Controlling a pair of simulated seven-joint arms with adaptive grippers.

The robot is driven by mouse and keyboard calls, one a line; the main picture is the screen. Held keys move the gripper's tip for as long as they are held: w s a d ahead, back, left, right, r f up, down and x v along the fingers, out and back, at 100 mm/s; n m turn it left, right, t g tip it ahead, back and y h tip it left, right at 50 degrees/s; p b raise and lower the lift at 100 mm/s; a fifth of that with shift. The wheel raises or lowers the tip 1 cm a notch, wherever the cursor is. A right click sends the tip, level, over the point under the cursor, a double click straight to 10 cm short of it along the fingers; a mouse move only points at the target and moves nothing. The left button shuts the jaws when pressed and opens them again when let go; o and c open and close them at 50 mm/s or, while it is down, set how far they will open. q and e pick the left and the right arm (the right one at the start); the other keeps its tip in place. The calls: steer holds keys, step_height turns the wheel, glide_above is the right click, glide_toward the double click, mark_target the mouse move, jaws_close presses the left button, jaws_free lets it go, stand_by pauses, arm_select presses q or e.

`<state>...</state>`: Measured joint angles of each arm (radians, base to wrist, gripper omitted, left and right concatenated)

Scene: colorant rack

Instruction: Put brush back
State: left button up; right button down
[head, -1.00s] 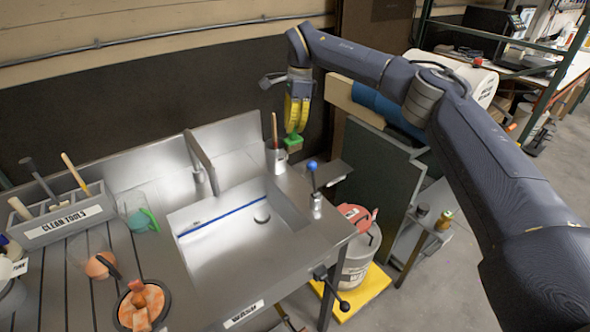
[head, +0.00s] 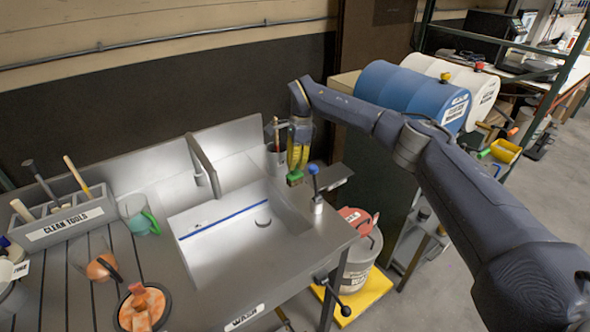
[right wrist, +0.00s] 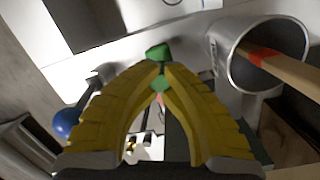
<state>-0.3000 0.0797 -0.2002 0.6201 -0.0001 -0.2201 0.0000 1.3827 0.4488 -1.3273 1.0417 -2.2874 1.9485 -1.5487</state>
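My right gripper (head: 295,180) is over the back right corner of the metal sink table. It also shows in the right wrist view (right wrist: 160,70), with its yellow fingers closed together at the tips. A small green piece (right wrist: 158,52) sits between and just beyond the fingertips; the head view shows it too (head: 295,177). I cannot tell its full shape. A metal cup (right wrist: 235,75) stands close beside the gripper, apart from the fingers. A wooden handle with a red band (right wrist: 285,68) leans in it; its lower end is hidden. My left gripper is not in view.
A blue-knobbed lever (head: 314,175) stands just right of the gripper. The sink basin (head: 225,230) is empty. A grey CLEAN TOOLS box (head: 75,232) holds several handles at left. A red-lidded bucket (head: 355,265) stands below right, and a blue drum (head: 400,90) behind my arm.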

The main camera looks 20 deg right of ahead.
mark_target(299, 172)
steer(key=shift+f, duration=1.1)
steer(key=c, duration=1.6)
jaws_free()
steer(key=shift+f, duration=0.1)
steer(key=r, duration=0.4)
steer(key=d+r, duration=0.1)
steer(key=r, duration=0.7)
steer(key=shift+w+d, duration=0.35)
